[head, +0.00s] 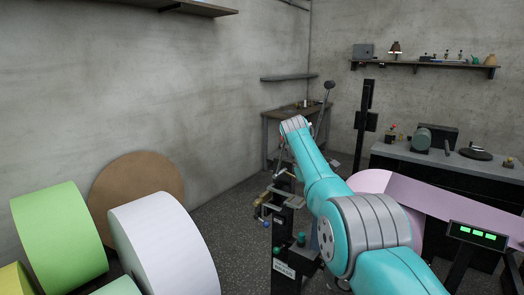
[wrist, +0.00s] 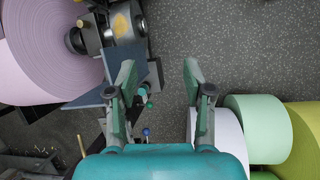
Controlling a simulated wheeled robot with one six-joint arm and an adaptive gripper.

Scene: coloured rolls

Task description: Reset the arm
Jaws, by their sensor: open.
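My gripper (wrist: 158,84) shows in the wrist view with its two green-padded fingers wide apart. A large lilac roll (wrist: 45,45) on a metal holder (wrist: 122,25) lies to the left of the fingers in the wrist view. A white roll (wrist: 212,137) lies near the right finger, lower in the picture; I cannot tell the height between them.
In the head view, the white roll (head: 165,250), a green roll (head: 60,228) and a brown disc (head: 137,190) stand at the left by the wall. A pink web (head: 450,205) and a grey workbench (head: 445,165) are at the right. Floor is clear between rolls and machine.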

